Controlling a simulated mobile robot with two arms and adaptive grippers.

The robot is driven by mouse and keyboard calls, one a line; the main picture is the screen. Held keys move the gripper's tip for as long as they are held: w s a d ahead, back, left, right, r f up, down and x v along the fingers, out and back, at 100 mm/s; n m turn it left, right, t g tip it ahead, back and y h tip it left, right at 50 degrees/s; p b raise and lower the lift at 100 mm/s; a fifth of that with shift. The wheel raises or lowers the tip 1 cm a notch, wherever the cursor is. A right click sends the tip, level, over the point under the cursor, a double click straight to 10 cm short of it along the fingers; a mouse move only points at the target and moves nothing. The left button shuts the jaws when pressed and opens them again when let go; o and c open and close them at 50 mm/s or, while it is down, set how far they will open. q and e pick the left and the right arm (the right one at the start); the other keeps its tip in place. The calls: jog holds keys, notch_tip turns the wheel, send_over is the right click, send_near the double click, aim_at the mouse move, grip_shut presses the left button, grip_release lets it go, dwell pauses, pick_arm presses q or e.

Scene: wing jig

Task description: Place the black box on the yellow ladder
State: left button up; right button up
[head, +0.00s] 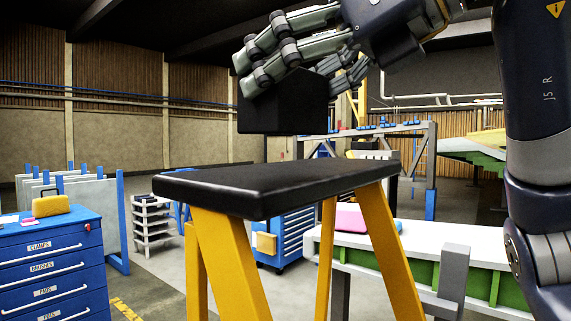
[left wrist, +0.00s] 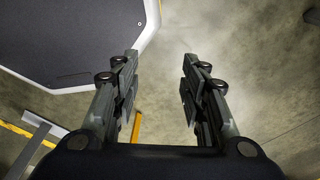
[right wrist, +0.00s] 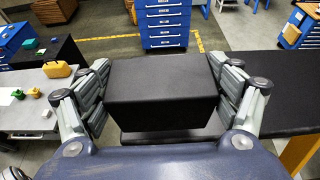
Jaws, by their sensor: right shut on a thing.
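The black box (head: 283,105) is held in my right gripper (head: 290,70), with fingers on either side of it. In the right wrist view the box (right wrist: 163,95) sits between the two fingers of the gripper (right wrist: 160,65). The yellow ladder (head: 213,255) has a flat black top (head: 275,183). In the head view the box is above this top, with a visible gap below it, and appears roughly level. My left gripper (left wrist: 161,60) is open and empty in the left wrist view, over bare floor. It is not seen in the head view.
A blue drawer cabinet (head: 50,262) with a yellow case (head: 50,204) stands at the left. A white-topped bench (head: 425,255) with green panels is behind the ladder at the right. Another blue cabinet (head: 285,240) stands behind the ladder. The ladder's black top is bare.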

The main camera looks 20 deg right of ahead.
jog(key=shift+w+d+r, duration=0.1)
jog(key=shift+w, duration=0.15)
jog(key=shift+w+d+f+p, duration=0.95)
jog(key=shift+w+p, duration=0.4)
jog(key=shift+w, duration=1)
jog(key=shift+w+d+f+p, duration=0.75)
jog(key=shift+w+d+p, duration=0.45)
jog(key=shift+w, duration=1.2)
jog(key=shift+w+d+f+p, duration=0.85)
jog(key=shift+w+p, duration=0.6)
jog(key=shift+w, duration=0.9)
pick_arm(q)
notch_tip(320, 180, up, 8)
jog(key=s, duration=0.1)
jog(key=shift+d, duration=0.1)
pick_arm(e)
jog(key=shift+s, duration=0.1)
jog(key=shift+f, duration=0.15)
jog(key=o, duration=1.1)
pick_arm(q)
jog(key=shift+f, duration=0.1)
